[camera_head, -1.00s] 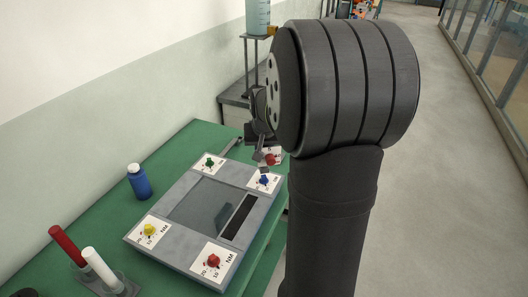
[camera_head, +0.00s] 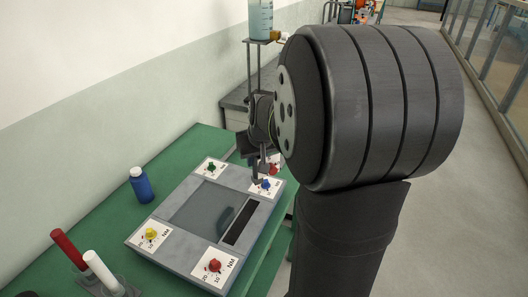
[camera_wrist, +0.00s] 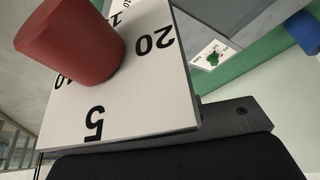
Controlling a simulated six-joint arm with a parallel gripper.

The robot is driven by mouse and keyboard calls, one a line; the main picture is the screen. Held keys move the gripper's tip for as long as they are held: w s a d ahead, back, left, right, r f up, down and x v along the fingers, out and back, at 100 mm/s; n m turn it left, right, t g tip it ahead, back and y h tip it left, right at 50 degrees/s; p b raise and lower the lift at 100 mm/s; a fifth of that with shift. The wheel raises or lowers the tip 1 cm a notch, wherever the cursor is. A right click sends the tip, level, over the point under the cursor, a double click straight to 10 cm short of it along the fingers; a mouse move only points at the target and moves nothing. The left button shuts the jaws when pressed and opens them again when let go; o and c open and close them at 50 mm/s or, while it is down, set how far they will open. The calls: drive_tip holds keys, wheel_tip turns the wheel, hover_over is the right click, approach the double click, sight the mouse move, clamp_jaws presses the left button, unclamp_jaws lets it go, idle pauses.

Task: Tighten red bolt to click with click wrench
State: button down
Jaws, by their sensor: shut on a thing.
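The red bolt (camera_head: 214,265) stands on a white numbered card at the front right corner of the grey panel (camera_head: 183,250). My gripper (camera_head: 262,166) is at the panel's back right corner, close to the blue bolt (camera_head: 265,184) and well away from the red bolt. It is shut on what looks like the click wrench, whose white numbered plate (camera_wrist: 150,105) and thick red knob (camera_wrist: 72,42) fill much of the wrist view. In the head view the plate and knob show only partly beside my gripper. The wrench's working end is not clear.
A green bolt (camera_head: 210,168) and a yellow bolt (camera_head: 151,234) stand on the panel's other corners. A blue bottle (camera_head: 141,186) is left of the panel. A red rod (camera_head: 69,248) and a white rod (camera_head: 101,269) stand at the front left of the green table (camera_head: 95,220).

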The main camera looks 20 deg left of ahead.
drive_tip(key=s+r+n+g, duration=0.2)
drive_tip(key=s+n+g, duration=0.5)
drive_tip(key=s+n, duration=1.65)
drive_tip(key=shift+s+d+f+m+h, duration=0.2)
drive_tip(key=shift+s+f+m, duration=0.65)
drive_tip(key=shift+f, duration=0.3)
drive_tip(key=shift+s+d+f+m+h, duration=0.2)
drive_tip(key=shift+s+f+m, duration=0.5)
drive_tip(key=shift+s+f, duration=0.35)
drive_tip(key=shift+w+f, duration=0.1)
drive_tip(key=shift+f, duration=1.2)
drive_tip(key=shift+m+t+y, duration=0.3)
drive_tip(key=shift+m+y, duration=0.1)
drive_tip(key=shift+m, duration=0.7)
drive_tip(key=shift+w+m+t, duration=0.1)
drive_tip(key=shift+m+t, duration=0.3)
drive_tip(key=shift+m, duration=0.8)
drive_tip(key=shift+y, duration=0.3)
